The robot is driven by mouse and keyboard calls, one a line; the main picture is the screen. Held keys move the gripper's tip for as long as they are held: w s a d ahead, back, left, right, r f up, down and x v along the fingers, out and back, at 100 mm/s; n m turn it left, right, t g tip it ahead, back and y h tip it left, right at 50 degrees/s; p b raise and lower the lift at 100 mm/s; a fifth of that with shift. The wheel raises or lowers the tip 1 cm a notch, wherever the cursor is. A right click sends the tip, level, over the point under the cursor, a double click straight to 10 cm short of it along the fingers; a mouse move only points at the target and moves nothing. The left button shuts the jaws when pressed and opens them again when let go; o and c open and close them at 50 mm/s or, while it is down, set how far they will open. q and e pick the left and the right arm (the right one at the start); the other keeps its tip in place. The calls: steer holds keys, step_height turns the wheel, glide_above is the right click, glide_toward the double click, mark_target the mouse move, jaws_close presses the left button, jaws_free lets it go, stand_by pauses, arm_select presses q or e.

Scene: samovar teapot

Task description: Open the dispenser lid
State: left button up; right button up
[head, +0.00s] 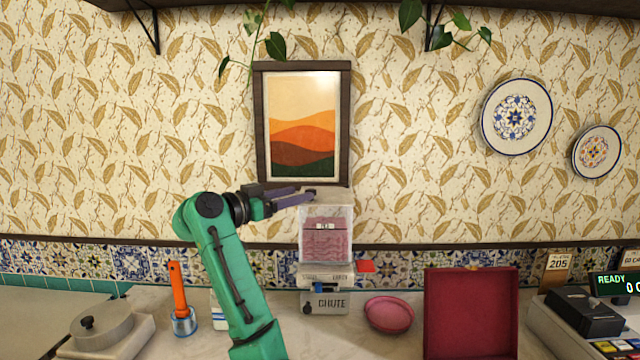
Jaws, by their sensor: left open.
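The dispenser (326,240) is a clear box with pinkish contents and a small label, standing on a pale base marked "CHUTE" against the back wall. Its pale lid (338,197) lies across the top of the box and looks closed. My left gripper (311,196) is open, with its purple-grey fingers reaching from the left to the lid's left part. The fingers overlap the lid in the picture; I cannot tell whether they touch it. They partly hide the lid's left edge. My right gripper is not in view.
A pink bowl (389,314) and an open dark red box (470,312) stand right of the dispenser. An orange-handled tool (178,290) and a round lidded pan (102,326) are at left. A framed picture (304,125) hangs just above the dispenser.

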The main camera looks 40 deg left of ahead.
mark_target(320, 198)
arm_select(q)
steer(key=w+p, duration=0.1)
steer(key=w, duration=0.1)
steer(key=w+p, duration=0.1)
steer(key=w, duration=0.2)
steer(key=w+d, duration=0.1)
steer(key=w, duration=0.2)
steer(key=shift+d+r+p, duration=0.1)
steer(key=shift+p, duration=0.3)
steer(key=shift+w, duration=0.3)
steer(key=shift+s, duration=0.1)
steer(key=shift+c, duration=0.3)
jaws_close()
